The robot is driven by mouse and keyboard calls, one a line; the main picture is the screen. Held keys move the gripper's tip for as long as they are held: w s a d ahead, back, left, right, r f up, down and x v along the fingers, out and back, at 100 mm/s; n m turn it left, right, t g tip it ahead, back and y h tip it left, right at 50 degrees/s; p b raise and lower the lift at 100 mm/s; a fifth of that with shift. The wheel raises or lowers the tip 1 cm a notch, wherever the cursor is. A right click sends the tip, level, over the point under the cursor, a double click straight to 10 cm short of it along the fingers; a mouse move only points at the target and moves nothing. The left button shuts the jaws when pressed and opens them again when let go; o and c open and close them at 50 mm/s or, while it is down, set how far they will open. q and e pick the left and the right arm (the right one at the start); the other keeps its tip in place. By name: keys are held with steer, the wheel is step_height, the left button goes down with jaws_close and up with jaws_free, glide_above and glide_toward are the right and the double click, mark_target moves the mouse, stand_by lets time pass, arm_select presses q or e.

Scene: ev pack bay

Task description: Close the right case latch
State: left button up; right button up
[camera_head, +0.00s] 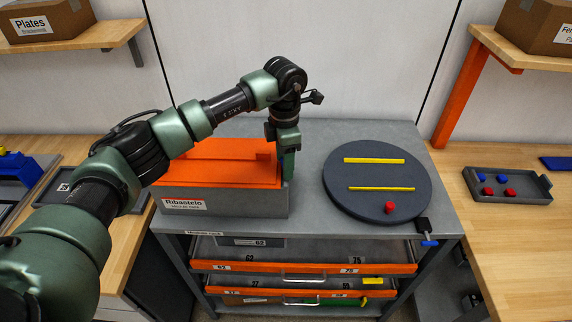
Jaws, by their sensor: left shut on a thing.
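The case is a grey box (240,204) with an orange lid (212,174) lying on it and a label reading "Ribastelo". It stands at the left of the grey bench top. My left gripper (288,172) points down at the right end of the case, at lid height. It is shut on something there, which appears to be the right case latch. The fingers hide the latch, so its position cannot be made out. My right gripper is not in view.
A dark round turntable (376,205) with two yellow bars (374,161) and a red knob (389,207) is right of the case. Orange-fronted drawers (300,267) are below. A tray (510,197) with blue and red parts lies on the right bench.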

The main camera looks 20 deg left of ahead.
arm_select(q)
steer(key=n, duration=0.1)
steer(key=n+b, duration=0.2)
steer(key=shift+s+a+n, duration=0.1)
steer(key=shift+a+n, duration=0.15)
steer(key=shift+n, duration=0.15)
steer(key=n, duration=0.1)
steer(key=n+b, duration=0.2)
steer(key=shift+s+a+n, duration=0.1)
steer(key=shift+s+n, duration=0.15)
steer(key=shift+n, duration=0.05)
steer(key=n+b, duration=0.2)
steer(key=n, duration=0.1)
steer(key=shift+s+n, duration=0.25)
steer(key=shift+n, duration=0.05)
steer(key=shift+s+r+n+b, duration=0.15)
steer(key=shift+n+b, duration=0.15)
steer(key=shift+n, duration=0.6)
steer(key=shift+s+n+b, duration=0.1)
steer(key=shift+n+b, duration=0.2)
steer(key=shift+n, duration=0.6)
steer(key=o, duration=1.4)
